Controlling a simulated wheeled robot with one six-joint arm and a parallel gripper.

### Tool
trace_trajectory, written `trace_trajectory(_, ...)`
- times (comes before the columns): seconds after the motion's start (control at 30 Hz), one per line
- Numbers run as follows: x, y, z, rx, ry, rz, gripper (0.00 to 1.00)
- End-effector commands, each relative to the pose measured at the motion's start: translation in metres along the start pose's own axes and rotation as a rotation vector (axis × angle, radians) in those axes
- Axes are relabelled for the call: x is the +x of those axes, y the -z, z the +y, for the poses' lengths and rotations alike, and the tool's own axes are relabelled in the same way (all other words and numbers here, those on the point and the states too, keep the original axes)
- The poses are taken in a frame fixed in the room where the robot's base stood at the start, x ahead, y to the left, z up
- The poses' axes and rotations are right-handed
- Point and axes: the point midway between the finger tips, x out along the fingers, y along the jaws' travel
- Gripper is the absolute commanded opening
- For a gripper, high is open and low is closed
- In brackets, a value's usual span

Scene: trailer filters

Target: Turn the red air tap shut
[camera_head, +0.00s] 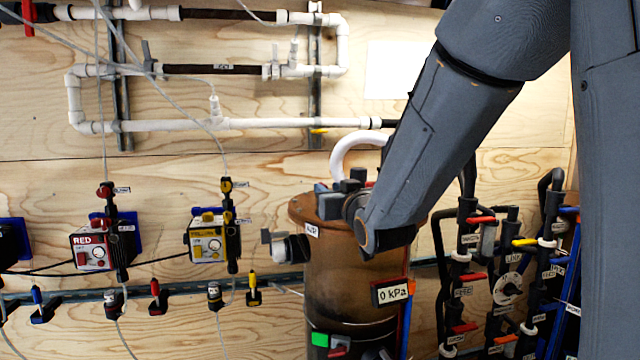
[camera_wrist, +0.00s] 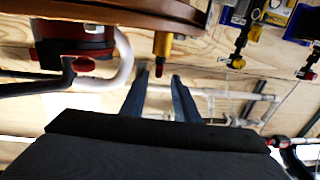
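In the head view a red tap (camera_head: 104,190) with a small tag sits on the line above the red box marked RED (camera_head: 90,250). Another red-handled tap (camera_head: 155,292) is on the rail below. The tags are too small to read, so I cannot tell which is the air tap. My gripper (camera_wrist: 159,75) shows in the wrist view with two fingers apart and nothing between them. It is at the top of the brown tank (camera_head: 350,265), well right of both red taps. In the head view my arm partly hides the gripper.
A yellow box (camera_head: 207,238) and yellow tap (camera_head: 226,186) stand between the red box and the tank. White pipes (camera_head: 240,124) run above. In the wrist view a brass fitting with a red tip (camera_wrist: 163,48) is near the fingers. Hoses and valves (camera_head: 465,240) crowd the right.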

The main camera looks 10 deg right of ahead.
Motion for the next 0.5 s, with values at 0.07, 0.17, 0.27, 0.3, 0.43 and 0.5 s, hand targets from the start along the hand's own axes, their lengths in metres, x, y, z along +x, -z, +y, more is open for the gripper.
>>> trace_trajectory(0.07, 0.011, 0.0, 0.002, 0.0, -0.002, -0.002, 0.28)
trace_trajectory(0.17, 0.025, 0.0, 0.002, 0.001, -0.003, -0.003, 0.28)
trace_trajectory(0.27, 0.038, 0.0, 0.002, 0.0, -0.002, -0.002, 0.28)
trace_trajectory(0.3, 0.043, 0.001, 0.002, 0.0, -0.002, -0.001, 0.28)
trace_trajectory(0.43, 0.055, 0.001, 0.001, 0.0, 0.0, -0.001, 0.28)
trace_trajectory(0.5, 0.059, 0.0, 0.0, 0.0, 0.0, -0.001, 0.28)
